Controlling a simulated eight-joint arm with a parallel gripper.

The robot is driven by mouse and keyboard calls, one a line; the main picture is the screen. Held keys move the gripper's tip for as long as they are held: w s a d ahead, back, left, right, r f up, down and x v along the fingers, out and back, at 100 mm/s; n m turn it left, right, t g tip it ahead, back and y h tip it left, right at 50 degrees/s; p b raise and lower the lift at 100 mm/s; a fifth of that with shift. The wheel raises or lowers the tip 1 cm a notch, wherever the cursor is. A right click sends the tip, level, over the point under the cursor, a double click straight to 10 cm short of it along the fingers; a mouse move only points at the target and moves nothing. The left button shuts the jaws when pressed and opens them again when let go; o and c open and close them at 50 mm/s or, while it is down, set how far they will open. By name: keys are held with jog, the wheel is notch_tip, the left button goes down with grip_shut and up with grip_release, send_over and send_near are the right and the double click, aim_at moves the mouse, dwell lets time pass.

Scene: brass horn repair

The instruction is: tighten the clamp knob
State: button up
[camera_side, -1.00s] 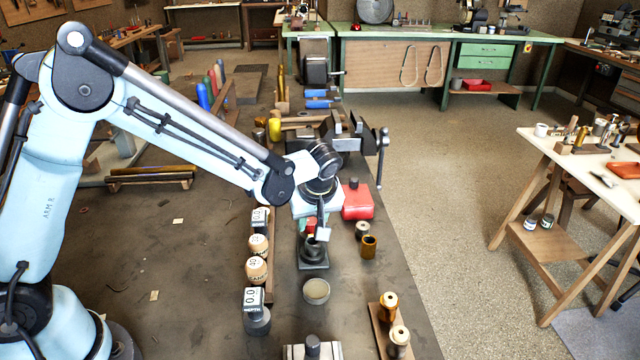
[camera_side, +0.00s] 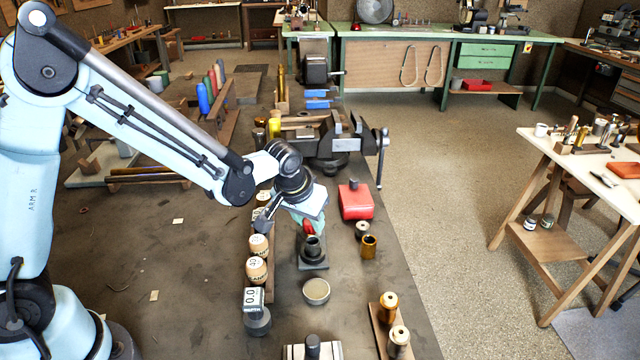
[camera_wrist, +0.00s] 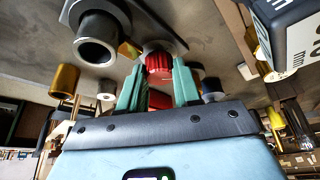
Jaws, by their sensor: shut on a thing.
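The red ribbed clamp knob (camera_side: 308,228) sits at the back of a black clamp with an upright round sleeve (camera_side: 313,248), on a dark base plate. My gripper (camera_side: 305,216) comes down from the upper left with its wrist tilted, and its housing hides part of the knob. In the wrist view the red knob (camera_wrist: 159,64) lies between the two green fingers (camera_wrist: 158,82), which are shut on it. The clamp's hollow sleeve (camera_wrist: 98,40) shows beside it at the upper left.
A red box (camera_side: 356,202) and brass bushings (camera_side: 368,247) stand to the right. Gauges and wooden pots (camera_side: 257,268) line the left side. A shallow round dish (camera_side: 316,291) is in front. A large vise (camera_side: 335,140) is behind.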

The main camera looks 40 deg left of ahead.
jog(key=shift+m+h, duration=0.4)
jog(key=shift+m, duration=0.6)
jog(key=o, duration=1.1)
jog(key=shift+c, duration=0.2)
jog(key=v, duration=1.2)
jog(key=shift+r, duration=0.1)
